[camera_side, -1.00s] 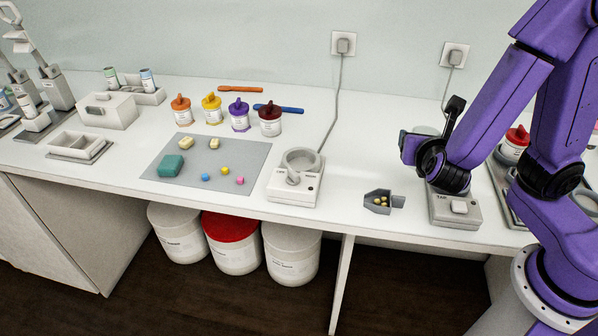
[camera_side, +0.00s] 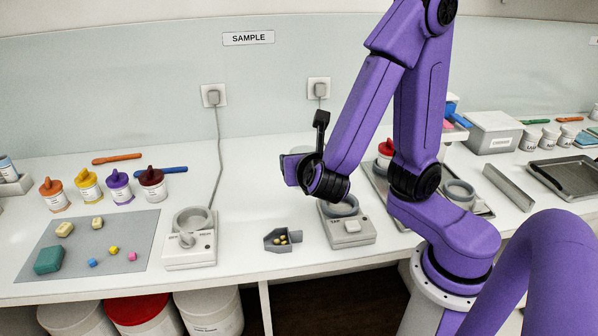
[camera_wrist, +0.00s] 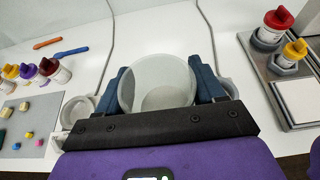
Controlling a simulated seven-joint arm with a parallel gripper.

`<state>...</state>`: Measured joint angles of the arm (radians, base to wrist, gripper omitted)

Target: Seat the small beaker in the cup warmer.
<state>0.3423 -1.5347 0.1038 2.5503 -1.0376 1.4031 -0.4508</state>
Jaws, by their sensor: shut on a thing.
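The small beaker (camera_wrist: 157,92), a pale translucent round cup, is between the two dark blue fingers of my gripper (camera_wrist: 162,82) in the wrist view. My gripper is shut on it. In the side view my gripper (camera_side: 296,168) hangs above the bench, near a grey boxed device, and it largely hides the beaker. The device I take for the cup warmer (camera_side: 189,247) is a white box with an open ring and a front knob, left of my gripper. Its ring looks empty. It also shows at the left in the wrist view (camera_wrist: 77,112).
The grey device (camera_side: 350,232) with a ring stands below and right of my gripper. A small grey scoop-like tray (camera_side: 281,240) with yellow bits lies between the two devices. A grey mat (camera_side: 85,245) with blocks and several colored-lid jars stand left. Cords run up the wall.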

